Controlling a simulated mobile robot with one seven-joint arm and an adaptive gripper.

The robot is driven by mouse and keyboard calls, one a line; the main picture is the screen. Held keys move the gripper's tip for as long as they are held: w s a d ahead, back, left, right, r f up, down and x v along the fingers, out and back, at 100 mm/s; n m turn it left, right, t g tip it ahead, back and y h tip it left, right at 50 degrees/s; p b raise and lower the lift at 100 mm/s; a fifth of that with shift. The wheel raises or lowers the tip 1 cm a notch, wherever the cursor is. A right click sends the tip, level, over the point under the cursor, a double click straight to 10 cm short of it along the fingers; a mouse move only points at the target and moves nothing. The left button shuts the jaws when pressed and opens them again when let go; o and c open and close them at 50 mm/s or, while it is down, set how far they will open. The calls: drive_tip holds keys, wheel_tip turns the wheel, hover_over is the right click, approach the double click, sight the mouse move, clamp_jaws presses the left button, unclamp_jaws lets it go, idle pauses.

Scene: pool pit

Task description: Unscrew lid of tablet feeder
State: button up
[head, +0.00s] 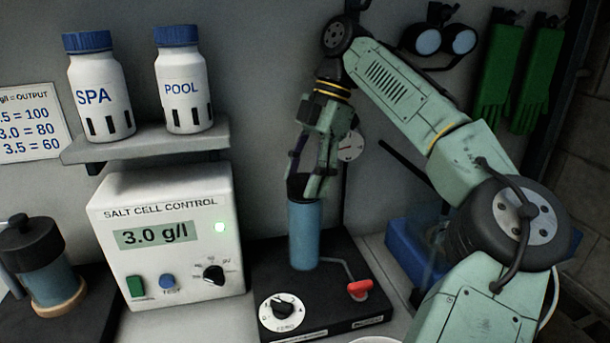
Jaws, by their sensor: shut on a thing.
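The tablet feeder appears to be the blue upright cylinder (305,238) on a black base (345,270), right of the middle. Its dark lid (297,186) is at the top, partly hidden by the fingers. My gripper (304,184) comes down from above, pointing down, and is shut on the lid. The lid is at the cylinder's rim; I cannot tell whether it sits tight or loose. The base has a white dial with a black knob (283,307) at the front and a red-handled lever (359,288) at the right.
A salt cell control box (171,255) reading 3.0 g/l stands left of the feeder. A shelf (150,143) above holds SPA (98,88) and POOL (184,88) bottles. A black-lidded jar (45,265) is far left. Goggles (440,41) and green gloves (502,70) hang behind my arm.

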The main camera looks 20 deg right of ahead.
drive_tip(key=shift+n, duration=0.3)
drive_tip(key=o, duration=1.2)
drive_tip(key=o, duration=0.4)
